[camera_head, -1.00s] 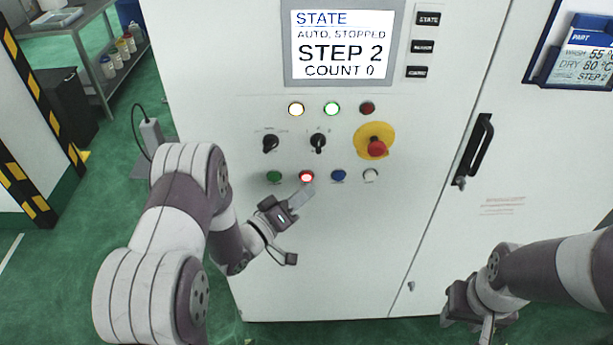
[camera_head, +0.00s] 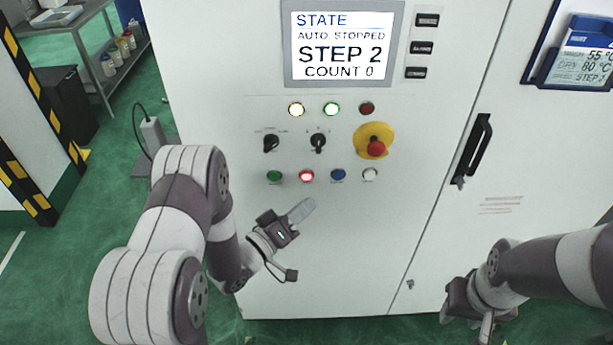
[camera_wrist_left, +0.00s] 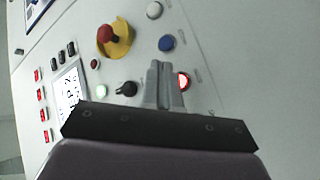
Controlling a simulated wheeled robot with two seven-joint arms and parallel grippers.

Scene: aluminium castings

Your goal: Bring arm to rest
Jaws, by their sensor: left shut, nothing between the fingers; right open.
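My left gripper (camera_head: 302,210) is shut and empty, a little below the lit red button (camera_head: 306,176) on the white cabinet's panel. Its closed fingers also show in the left wrist view (camera_wrist_left: 159,84), beside the lit red button (camera_wrist_left: 183,81). A gap shows between fingertips and button in the head view. My right gripper (camera_head: 486,325) hangs low at the right, in front of the cabinet door, its fingers partly cut off by the bottom edge. The screen (camera_head: 342,44) reads AUTO, STOPPED, STEP 2, COUNT 0.
A red emergency stop on a yellow base (camera_head: 375,142), two dark rotary switches and green (camera_head: 274,176), blue (camera_head: 338,174) and white buttons (camera_head: 370,174) are on the panel. A black door handle (camera_head: 474,148) sticks out at the right. A shelved table (camera_head: 60,22) stands at the back left.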

